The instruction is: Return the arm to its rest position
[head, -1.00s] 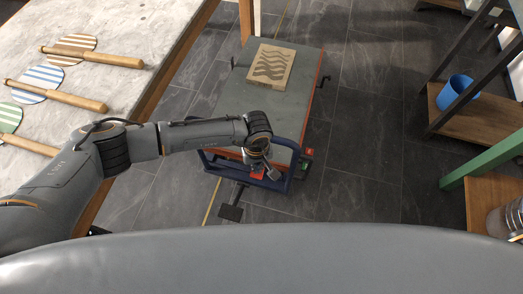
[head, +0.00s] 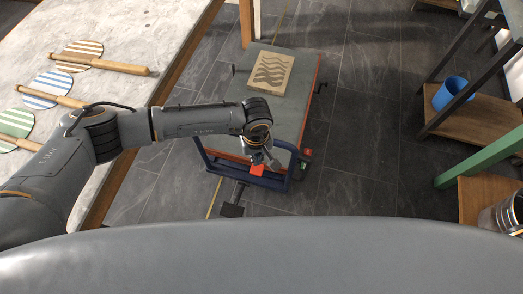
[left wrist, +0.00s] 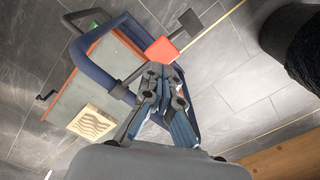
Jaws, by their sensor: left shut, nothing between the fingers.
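My left arm (head: 190,121) reaches in from the left of the head view, past the edge of the stone-topped table. My left gripper (head: 273,164) points down by the handle end of the lift cart. It is shut and empty. In the left wrist view its fingers (left wrist: 165,75) are together, with a red pedal-like part (left wrist: 161,50) of the cart beyond their tips. My right gripper is in neither view.
The pale table (head: 131,38) at left holds several striped paddles. A shelf with a blue bucket (head: 453,92) stands at right. The floor between cart and shelf is clear.

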